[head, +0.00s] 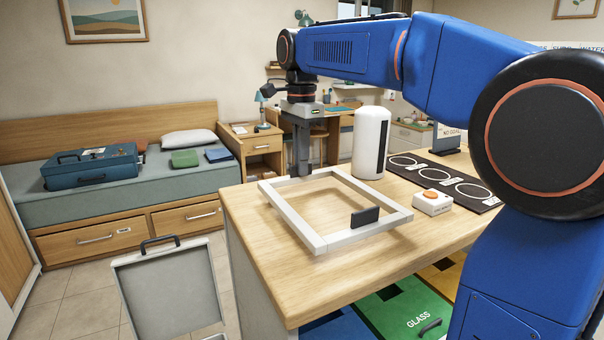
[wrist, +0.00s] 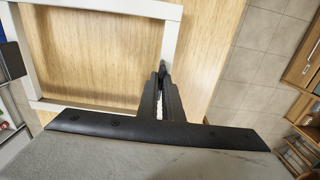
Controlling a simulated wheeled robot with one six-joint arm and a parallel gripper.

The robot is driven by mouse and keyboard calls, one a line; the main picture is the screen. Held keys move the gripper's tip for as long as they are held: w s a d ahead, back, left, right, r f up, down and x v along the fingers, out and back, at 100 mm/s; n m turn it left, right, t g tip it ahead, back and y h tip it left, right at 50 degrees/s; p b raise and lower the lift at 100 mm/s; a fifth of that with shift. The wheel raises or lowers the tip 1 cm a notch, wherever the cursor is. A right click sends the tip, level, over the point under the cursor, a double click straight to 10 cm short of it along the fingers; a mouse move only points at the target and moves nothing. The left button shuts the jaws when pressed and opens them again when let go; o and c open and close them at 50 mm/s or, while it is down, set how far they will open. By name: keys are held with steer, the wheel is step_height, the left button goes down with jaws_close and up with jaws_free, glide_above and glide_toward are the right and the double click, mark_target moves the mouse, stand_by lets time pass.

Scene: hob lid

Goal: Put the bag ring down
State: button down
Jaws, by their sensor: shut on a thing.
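The bag ring (head: 287,213) is a square white frame with a dark upright tab on its near side. It is level, over the left part of the wooden counter (head: 262,262). Whether it touches the top or hangs just above it I cannot tell. My gripper (head: 301,172) points down at the ring's far left side and is shut on it. In the wrist view my gripper (wrist: 163,88) closes at one bar of the ring (wrist: 171,42), with bare wood inside the frame. The fingers hide the gripped spot.
The counter's left edge is close by. A grey panel with a handle (head: 170,290) stands below it.

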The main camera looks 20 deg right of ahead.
steer(key=shift+f, duration=1.65)
steer(key=c, duration=1.9)
jaws_free()
steer(key=shift+c, duration=0.2)
step_height(320, 180, up, 11)
steer(key=shift+r, duration=0.7)
